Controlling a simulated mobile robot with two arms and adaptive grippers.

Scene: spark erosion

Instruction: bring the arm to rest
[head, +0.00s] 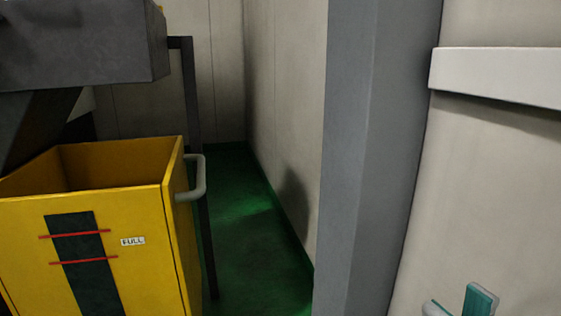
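My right gripper (458,303) shows at the bottom right edge of the head view, in front of the pale wall. Only its fingertips are visible, one teal and grey, one mostly pale. They stand apart with nothing seen between them, so it looks open and empty. The rest of this gripper and its arm are cut off below the frame. My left gripper is not in view.
A yellow bin (150,215) with a grey handle (201,178) and a "FULL" label stands at left, under a dark grey chute (80,45). A grey pillar (375,150) and a white ledge (490,75) are at right. Green floor (245,230) between is clear.

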